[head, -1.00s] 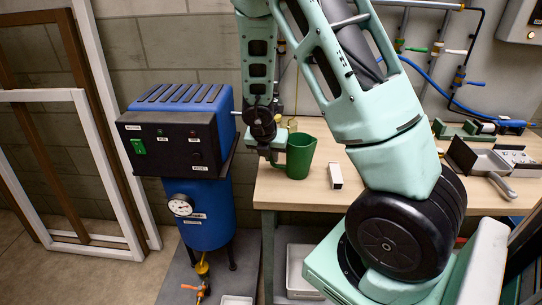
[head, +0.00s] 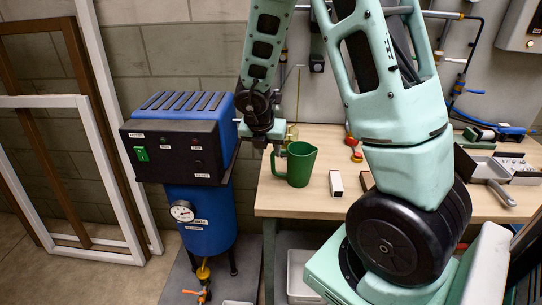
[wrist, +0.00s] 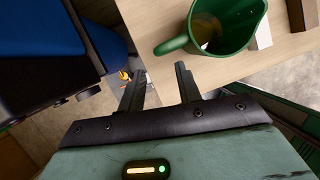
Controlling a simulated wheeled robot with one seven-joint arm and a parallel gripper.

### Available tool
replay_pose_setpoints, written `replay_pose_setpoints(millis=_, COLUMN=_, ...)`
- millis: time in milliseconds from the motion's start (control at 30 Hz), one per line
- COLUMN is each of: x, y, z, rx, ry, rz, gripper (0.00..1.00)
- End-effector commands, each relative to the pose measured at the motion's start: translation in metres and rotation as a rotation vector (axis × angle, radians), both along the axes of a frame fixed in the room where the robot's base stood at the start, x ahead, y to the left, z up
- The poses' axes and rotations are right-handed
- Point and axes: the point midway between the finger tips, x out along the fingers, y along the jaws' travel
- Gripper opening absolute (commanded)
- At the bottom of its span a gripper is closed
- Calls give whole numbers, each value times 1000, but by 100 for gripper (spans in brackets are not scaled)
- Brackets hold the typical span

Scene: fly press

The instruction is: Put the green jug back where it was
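The green jug (head: 301,165) stands upright on the wooden workbench (head: 322,205), near its left end, with its handle toward the left. My gripper (head: 268,146) is just left of and above the jug's handle. In the wrist view, my gripper (wrist: 159,72) is open, with two dark fingers apart and nothing between them. The jug (wrist: 250,48) lies beyond the fingertips, its handle (wrist: 172,46) apart from them. Something brownish shows inside the jug.
A blue machine with a black front panel (head: 172,154) stands close left of the bench. A small white-ended block (head: 336,183) lies right of the jug. A red-and-yellow item (head: 354,150) and a grey tray (head: 484,170) are farther right.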

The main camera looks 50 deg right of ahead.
Motion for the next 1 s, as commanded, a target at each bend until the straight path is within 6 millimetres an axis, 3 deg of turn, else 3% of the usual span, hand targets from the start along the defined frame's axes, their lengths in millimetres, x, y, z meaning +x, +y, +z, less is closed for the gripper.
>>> replay_pose_setpoints(millis=33, x=-1, y=3, z=12, rx=0, ry=-4, rz=-2, gripper=34)
replay_pose_setpoints(millis=200, x=-5, y=12, z=33, rx=0, ry=-2, rz=0, gripper=34)
replay_pose_setpoints(millis=467, x=-5, y=18, z=42, rx=-3, ry=0, rz=24, gripper=34)
replay_pose_setpoints(millis=567, x=6, y=32, z=47, rx=-26, ry=-10, rz=182, gripper=34)
replay_pose_setpoints(millis=667, x=27, y=66, z=59, rx=-84, ry=-28, rz=538, gripper=34)
replay_pose_setpoints(millis=767, x=43, y=125, z=75, rx=-181, ry=-45, rz=1044, gripper=34)
replay_pose_setpoints(millis=800, x=45, y=153, z=82, rx=-228, ry=-52, rz=1259, gripper=34)
replay_pose_setpoints(millis=900, x=33, y=222, z=94, rx=-362, ry=-62, rz=1792, gripper=34)
replay_pose_setpoints(millis=1000, x=0, y=284, z=101, rx=-519, ry=-65, rz=2320, gripper=34)
